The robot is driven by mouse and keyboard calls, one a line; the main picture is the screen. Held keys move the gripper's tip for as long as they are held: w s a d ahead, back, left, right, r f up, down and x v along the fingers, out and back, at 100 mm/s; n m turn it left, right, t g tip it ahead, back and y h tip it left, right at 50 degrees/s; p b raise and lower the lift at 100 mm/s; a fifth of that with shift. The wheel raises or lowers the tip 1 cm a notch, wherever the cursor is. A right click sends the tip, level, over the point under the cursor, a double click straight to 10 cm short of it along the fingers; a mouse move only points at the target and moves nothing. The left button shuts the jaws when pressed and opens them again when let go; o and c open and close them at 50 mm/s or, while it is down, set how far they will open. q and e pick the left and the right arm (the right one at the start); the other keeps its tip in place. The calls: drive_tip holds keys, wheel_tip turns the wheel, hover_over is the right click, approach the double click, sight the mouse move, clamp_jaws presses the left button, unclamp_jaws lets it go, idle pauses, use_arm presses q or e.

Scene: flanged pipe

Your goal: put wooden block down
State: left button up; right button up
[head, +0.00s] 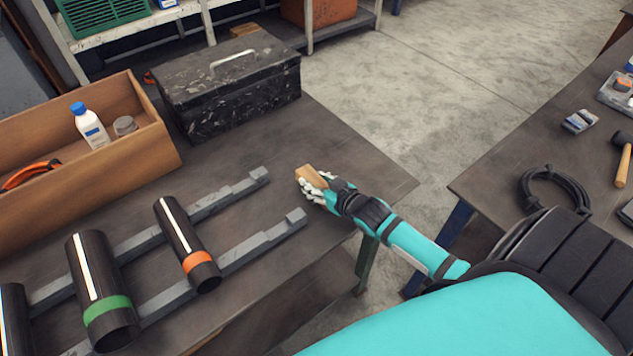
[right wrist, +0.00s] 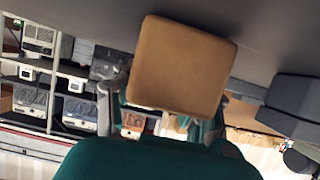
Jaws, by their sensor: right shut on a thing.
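The wooden block (head: 312,176) is tan and held in my right gripper (head: 318,188), near the right end of the dark workbench (head: 340,140). In the right wrist view the block (right wrist: 180,64) fills the upper middle, between the gripper's fingers (right wrist: 165,115). The gripper is shut on it. The block is at or close above the bench top; I cannot tell whether it touches. My left gripper is not in view.
Two grey notched rails (head: 250,250) carry black pipes with green (head: 108,308) and orange (head: 196,261) bands. A black toolbox (head: 230,90) and a wooden crate (head: 165,150) stand behind. A second table (head: 490,185) with a hammer (head: 624,160) is at right.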

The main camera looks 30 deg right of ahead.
drive_tip(key=o, duration=1.2)
drive_tip(key=shift+f, duration=0.1)
drive_tip(key=shift+o, duration=0.2)
drive_tip(key=shift+s, duration=0.1)
drive_tip(key=b+v, duration=0.1)
drive_tip(key=v, duration=1.1)
